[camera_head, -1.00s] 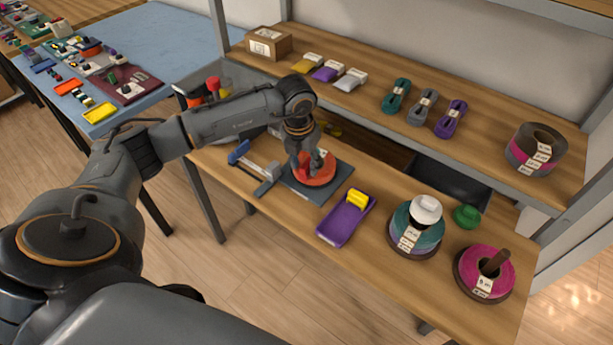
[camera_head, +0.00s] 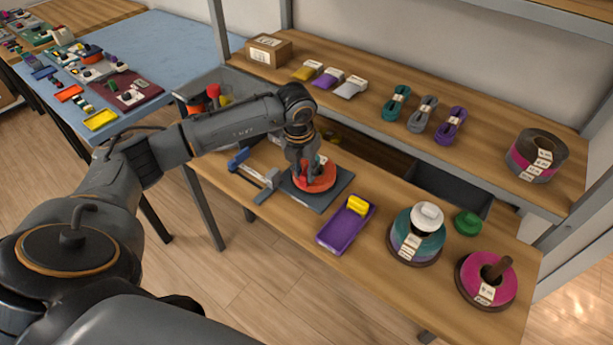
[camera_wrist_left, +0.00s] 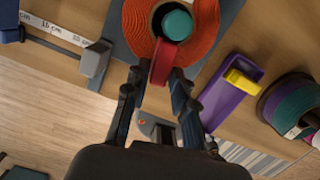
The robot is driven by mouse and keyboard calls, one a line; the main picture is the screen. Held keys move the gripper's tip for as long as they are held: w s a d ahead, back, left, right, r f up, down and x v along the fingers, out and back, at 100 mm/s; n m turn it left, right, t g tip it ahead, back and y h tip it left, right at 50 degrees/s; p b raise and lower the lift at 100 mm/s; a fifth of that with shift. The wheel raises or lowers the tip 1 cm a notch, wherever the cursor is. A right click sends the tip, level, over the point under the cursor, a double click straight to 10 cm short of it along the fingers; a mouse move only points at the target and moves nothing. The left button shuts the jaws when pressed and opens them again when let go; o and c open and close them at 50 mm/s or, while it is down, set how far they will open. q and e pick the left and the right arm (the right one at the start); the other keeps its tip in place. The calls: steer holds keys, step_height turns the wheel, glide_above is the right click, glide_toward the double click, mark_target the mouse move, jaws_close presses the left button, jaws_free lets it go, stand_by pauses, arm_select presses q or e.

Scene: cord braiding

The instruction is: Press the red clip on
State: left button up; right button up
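The red clip (camera_wrist_left: 163,62) shows in the left wrist view between my left fingertips, at the near edge of an orange-red coiled cord disc (camera_wrist_left: 205,25). The disc (camera_head: 322,183) lies on a dark square board (camera_head: 345,178) on the workbench. A round teal piece (camera_wrist_left: 178,25) sits by the disc's centre hole, just beyond the clip. My left gripper (camera_wrist_left: 161,78) is closed on the clip from both sides; it also shows from above in the head view (camera_head: 302,172). Whether the clip touches the cord is hard to tell. My right gripper is out of view.
A purple tray (camera_head: 338,232) with a yellow piece (camera_head: 357,205) lies right of the board. A blue and grey measuring tool (camera_head: 262,178) lies left. Cord spools (camera_head: 417,248) and a green knob (camera_head: 467,222) stand farther right. A shelf (camera_head: 375,125) runs behind.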

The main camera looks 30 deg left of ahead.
arm_select(q)
jaws_close()
steer(key=shift+r, duration=0.1)
stand_by(0.4)
stand_by(0.3)
